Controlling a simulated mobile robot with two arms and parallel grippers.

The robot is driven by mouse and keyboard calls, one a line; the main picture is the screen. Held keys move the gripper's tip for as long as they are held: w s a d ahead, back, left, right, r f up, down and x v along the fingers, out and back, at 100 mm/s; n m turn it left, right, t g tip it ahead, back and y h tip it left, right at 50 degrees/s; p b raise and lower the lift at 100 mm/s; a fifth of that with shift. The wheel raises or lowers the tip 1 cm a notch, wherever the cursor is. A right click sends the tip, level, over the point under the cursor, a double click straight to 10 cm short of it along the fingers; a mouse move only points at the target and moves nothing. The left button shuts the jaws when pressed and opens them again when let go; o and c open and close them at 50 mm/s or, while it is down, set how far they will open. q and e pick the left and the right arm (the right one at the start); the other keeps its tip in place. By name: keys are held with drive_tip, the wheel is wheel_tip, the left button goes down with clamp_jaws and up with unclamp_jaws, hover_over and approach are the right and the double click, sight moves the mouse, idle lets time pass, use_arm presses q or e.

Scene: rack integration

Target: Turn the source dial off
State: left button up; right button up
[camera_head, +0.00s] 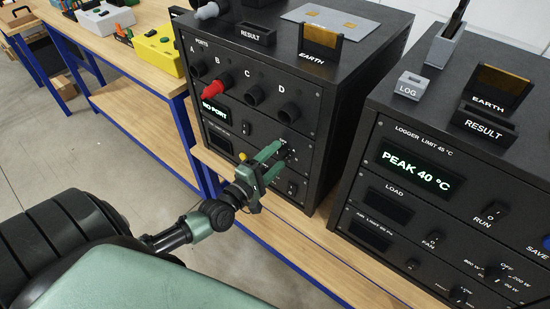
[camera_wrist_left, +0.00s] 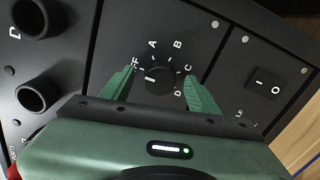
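The source dial (camera_wrist_left: 160,80) is a round black knob on the rack's front panel, ringed by the white letters A, B, C, D and a partly hidden label ending in F. Its white mark lies on the left side in the left wrist view, towards that F label. My left gripper (camera_head: 284,151) is at the panel of the left rack in the head view. In the left wrist view its green fingers (camera_wrist_left: 162,88) stand apart on either side of the dial, with visible gaps to the knob. The fingers partly hide the dial in the head view. My right gripper is not in view.
The left rack (camera_head: 352,110) has ports A to D, a red plug (camera_head: 215,87) near port B and a "NO PORT" display (camera_head: 214,108). A rocker switch (camera_wrist_left: 264,84) sits beside the dial. The second rack (camera_head: 450,140) stands to the right, showing "PEAK 40 °C".

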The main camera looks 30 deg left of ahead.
use_arm(q)
drive_tip(key=s+b, duration=0.1)
drive_tip(key=s, duration=0.6)
drive_tip(key=shift+s+a, duration=0.3)
drive_tip(key=shift+s, duration=0.1)
idle(0.3)
drive_tip(key=s+f+m+g, duration=0.3)
drive_tip(key=s+f+m, duration=0.1)
drive_tip(key=f, duration=0.6)
drive_tip(key=s+f+m+g+y, duration=0.1)
drive_tip(key=s+f+m+g, duration=0.15)
drive_tip(key=f, duration=0.85)
drive_tip(key=s+f+m+g, duration=0.3)
drive_tip(key=s+f+m, duration=0.1)
drive_tip(key=f, duration=0.6)
drive_tip(key=s+d+f+m+g, duration=0.2)
drive_tip(key=s+f, duration=0.3)
drive_tip(key=s, duration=0.3)
drive_tip(key=s+d+f+m+g, duration=0.3)
drive_tip(key=s+d+f+m, duration=0.1)
drive_tip(key=s, duration=0.5)
drive_tip(key=s+d+f+m+g, duration=0.3)
drive_tip(key=s+f+m, duration=0.2)
drive_tip(key=s+f, duration=0.3)
drive_tip(key=shift+s+f, duration=0.25)
drive_tip(key=shift+s, duration=0.1)
